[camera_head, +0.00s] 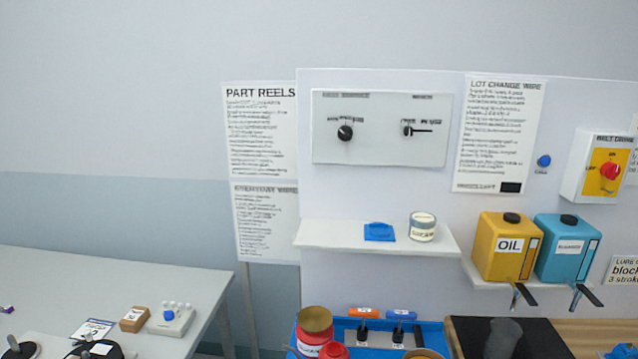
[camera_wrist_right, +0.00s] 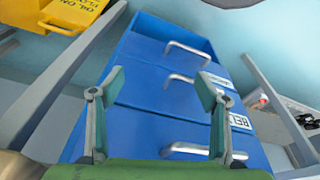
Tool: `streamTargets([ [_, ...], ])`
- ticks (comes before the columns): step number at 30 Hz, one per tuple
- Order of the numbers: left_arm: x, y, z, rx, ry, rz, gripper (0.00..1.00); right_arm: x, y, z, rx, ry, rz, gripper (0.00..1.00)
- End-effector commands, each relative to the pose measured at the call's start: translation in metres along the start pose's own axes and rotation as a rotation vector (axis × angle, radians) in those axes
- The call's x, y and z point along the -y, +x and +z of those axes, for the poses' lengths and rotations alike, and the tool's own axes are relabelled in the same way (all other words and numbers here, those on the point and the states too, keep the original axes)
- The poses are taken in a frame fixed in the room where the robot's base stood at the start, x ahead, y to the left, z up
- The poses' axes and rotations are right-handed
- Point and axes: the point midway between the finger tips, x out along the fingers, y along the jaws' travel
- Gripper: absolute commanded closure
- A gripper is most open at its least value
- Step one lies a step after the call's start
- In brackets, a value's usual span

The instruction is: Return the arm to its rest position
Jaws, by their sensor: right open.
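My right gripper (camera_wrist_right: 160,105) shows in the right wrist view with its two fingers spread apart and nothing between them. Beyond the fingers stands a blue drawer cabinet (camera_wrist_right: 150,75) with metal bar handles (camera_wrist_right: 187,53). How far the fingertips are from the drawer fronts is hard to tell, but no handle is between them. Neither gripper shows in the head view, and my left gripper is in no view.
In the head view, a white shelf (camera_head: 340,237) holds a blue item and a can. Yellow (camera_head: 506,262) and blue (camera_head: 567,262) containers stand on the right. A blue tray (camera_head: 435,332) is below. A grey table (camera_head: 190,283) is at left. A yellow object (camera_wrist_right: 75,15) shows in the wrist view.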

Motion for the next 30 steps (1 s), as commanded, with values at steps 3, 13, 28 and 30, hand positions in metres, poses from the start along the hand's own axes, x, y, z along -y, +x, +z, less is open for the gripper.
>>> streamTargets([
  [3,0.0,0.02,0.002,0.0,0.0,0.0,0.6,0.003,0.077,0.039,0.036,-0.005,-0.003,0.32],
  [13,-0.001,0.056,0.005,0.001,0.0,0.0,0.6,0.01,0.218,0.171,0.107,-0.021,-0.011,0.32],
  [28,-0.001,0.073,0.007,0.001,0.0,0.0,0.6,0.01,0.262,0.271,0.145,-0.033,-0.014,0.32],
  [30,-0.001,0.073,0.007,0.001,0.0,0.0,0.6,0.01,0.261,0.271,0.145,-0.033,-0.014,0.32],
])
